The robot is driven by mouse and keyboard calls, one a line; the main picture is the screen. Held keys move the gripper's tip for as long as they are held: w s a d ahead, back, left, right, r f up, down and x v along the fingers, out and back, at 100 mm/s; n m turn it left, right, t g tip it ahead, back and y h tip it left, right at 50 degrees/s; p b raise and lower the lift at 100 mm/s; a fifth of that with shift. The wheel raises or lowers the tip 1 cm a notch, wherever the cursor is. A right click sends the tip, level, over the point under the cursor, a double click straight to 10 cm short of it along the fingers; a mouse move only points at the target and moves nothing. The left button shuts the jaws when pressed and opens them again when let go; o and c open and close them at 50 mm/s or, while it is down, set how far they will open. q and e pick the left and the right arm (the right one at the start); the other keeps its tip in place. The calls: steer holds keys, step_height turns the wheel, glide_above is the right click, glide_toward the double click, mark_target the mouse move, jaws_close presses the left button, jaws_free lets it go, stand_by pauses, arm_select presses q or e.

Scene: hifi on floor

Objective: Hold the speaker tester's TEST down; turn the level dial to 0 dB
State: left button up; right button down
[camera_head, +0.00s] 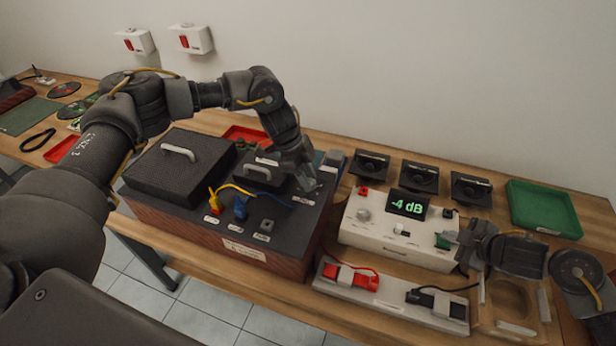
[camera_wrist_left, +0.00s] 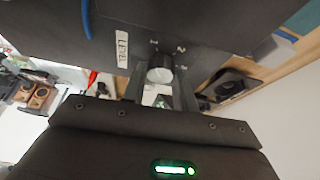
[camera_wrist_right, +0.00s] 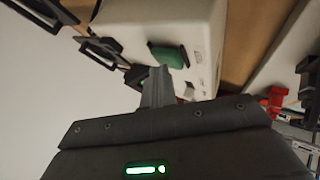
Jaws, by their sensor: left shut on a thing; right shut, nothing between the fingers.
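The speaker tester is a cream box (camera_head: 385,243) with a lit display (camera_head: 408,205) reading -4 dB. A green button (camera_head: 442,241), which looks like TEST, is at its right end and also shows in the right wrist view (camera_wrist_right: 172,56). My right gripper (camera_head: 455,238) is shut and empty, its fingertips right at the green button; I cannot tell how far it is pressed. My left gripper (camera_head: 311,184) is shut on the level dial, a pale round knob (camera_wrist_left: 160,70) beside the LEVEL label (camera_wrist_left: 123,50). The arm hides the dial in the head view.
The dark amplifier box (camera_head: 200,225) carries yellow and blue plugs (camera_head: 240,207) with cables. Several black speakers (camera_head: 420,176) and a green tray (camera_head: 543,208) stand behind the tester. A pale rack (camera_head: 392,305) with red and black probes lies in front.

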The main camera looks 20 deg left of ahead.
arm_select(q)
steer(key=m+g, duration=0.1)
steer(key=m, duration=0.2)
steer(key=m+g, duration=0.1)
steer(key=m, duration=0.2)
steer(key=shift+w+d+y, duration=0.1)
steer(key=shift+w+y, duration=0.05)
steer(key=shift+y, duration=0.25)
steer(key=m+g, duration=0.1)
steer(key=m, duration=0.1)
steer(key=m+y, duration=0.1)
steer(key=m, duration=0.2)
steer(key=shift+w+d+m+g, duration=0.1)
steer(key=shift+m+g, duration=0.2)
steer(key=shift+g, duration=0.1)
steer(key=m+y, duration=0.1)
steer(key=m, duration=0.2)
steer(key=m+g+y, duration=0.1)
steer(key=m, duration=0.2)
steer(key=shift+d+y, duration=0.1)
steer(key=shift+y, duration=0.2)
steer(key=shift+d+m+y, duration=0.1)
steer(key=shift+m+y, duration=0.45)
steer(key=shift+m, duration=0.95)
steer(key=shift+d+m+y, duration=0.1)
steer(key=shift+m+y, duration=0.45)
steer(key=shift+m, duration=0.95)
steer(key=shift+t, duration=0.3)
